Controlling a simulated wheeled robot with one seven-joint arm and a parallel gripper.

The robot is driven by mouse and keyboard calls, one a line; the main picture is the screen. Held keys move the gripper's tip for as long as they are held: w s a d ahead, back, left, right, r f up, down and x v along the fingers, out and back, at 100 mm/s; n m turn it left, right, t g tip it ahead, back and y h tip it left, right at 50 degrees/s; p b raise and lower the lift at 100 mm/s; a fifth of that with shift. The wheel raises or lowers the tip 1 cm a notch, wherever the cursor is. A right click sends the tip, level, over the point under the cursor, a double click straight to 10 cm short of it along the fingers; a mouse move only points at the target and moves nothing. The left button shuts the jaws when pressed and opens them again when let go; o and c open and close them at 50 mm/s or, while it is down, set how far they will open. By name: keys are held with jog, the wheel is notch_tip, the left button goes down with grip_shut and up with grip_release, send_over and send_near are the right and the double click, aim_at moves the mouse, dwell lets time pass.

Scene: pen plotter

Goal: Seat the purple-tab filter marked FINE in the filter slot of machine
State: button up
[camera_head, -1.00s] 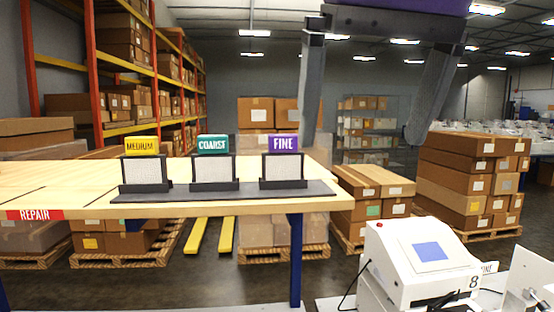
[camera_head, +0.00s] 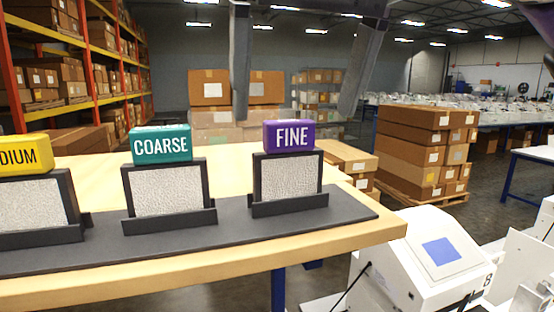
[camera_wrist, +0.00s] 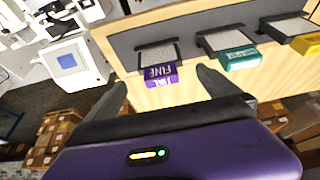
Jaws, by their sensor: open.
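The purple-tab filter marked FINE (camera_head: 288,178) stands upright in a holder on the dark rack, at the right end of a row of filters. In the wrist view its purple tab (camera_wrist: 160,76) lies between my fingertips, apart from them as far as I can tell. My gripper (camera_head: 297,112) is open and empty, its two fingers hanging down above and behind the filter in the head view; it also shows in the wrist view (camera_wrist: 162,80). The white machine (camera_head: 425,255) with a blue screen and an 8 stands at the lower right. I cannot make out its filter slot.
A teal COARSE filter (camera_head: 165,185) and a yellow MEDIUM filter (camera_head: 35,200) stand left of it on the same rack (camera_head: 230,232). The wooden table (camera_head: 180,272) ends just right of the rack. Stacked boxes (camera_head: 425,150) stand beyond.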

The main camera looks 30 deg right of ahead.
aim_at(292, 122)
jog(key=x, duration=0.2)
jog(key=p+x, duration=0.2)
jog(key=x, duration=0.1)
jog(key=shift+w+d+f, duration=0.1)
jog(key=shift+w+f, duration=0.15)
jog(key=shift+w, duration=0.15)
jog(key=shift+w+f, duration=0.15)
jog(key=shift+f, duration=0.45)
jog(key=c, duration=1.3)
jog(key=shift+c, duration=0.2)
